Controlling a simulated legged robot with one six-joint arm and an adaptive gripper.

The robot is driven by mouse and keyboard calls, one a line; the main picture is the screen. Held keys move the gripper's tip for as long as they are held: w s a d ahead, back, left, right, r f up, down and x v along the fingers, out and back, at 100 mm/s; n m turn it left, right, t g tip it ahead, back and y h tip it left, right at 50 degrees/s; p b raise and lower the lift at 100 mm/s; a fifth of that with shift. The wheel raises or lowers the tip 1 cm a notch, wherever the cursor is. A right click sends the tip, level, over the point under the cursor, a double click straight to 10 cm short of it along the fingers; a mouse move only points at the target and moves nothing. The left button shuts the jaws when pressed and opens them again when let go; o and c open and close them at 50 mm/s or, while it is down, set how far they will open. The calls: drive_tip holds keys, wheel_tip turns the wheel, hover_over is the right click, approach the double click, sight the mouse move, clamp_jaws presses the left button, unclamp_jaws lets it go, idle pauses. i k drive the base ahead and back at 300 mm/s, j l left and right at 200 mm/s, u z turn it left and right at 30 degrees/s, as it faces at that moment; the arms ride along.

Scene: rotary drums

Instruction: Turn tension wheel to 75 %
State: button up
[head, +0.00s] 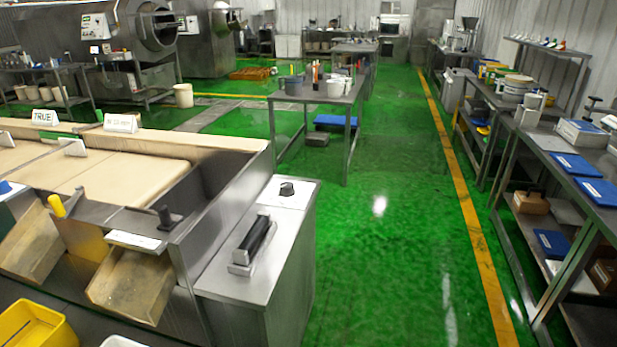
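No wheel marked as the tension wheel can be read in the head view, and no percent scale is legible. A small black knob (287,188) sits on a pale plate on top of the steel cabinet (230,276) at the front, left of centre. A black cylinder (255,240) lies in a metal bracket on the same top, nearer to me. I cannot tell whether either one is the tension wheel. My gripper is not in view.
A belt machine (110,185) with wooden chutes (130,285) and a yellow bin (35,325) fills the left front. A steel table (318,97) stands beyond the cabinet. Loaded benches (560,150) line the right. The green floor (400,250) between is clear.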

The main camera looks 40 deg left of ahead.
sight(287, 190)
drive_tip(key=i+u, duration=0.35)
drive_tip(key=i, duration=0.4)
drive_tip(key=i+l+u, duration=0.15)
drive_tip(key=i+u, duration=0.2)
drive_tip(key=i, duration=0.35)
drive_tip(key=i+u, duration=0.7)
drive_tip(key=i, duration=0.2)
drive_tip(key=i+l+u, duration=0.2)
drive_tip(key=i+u, duration=0.5)
drive_tip(key=i, duration=0.05)
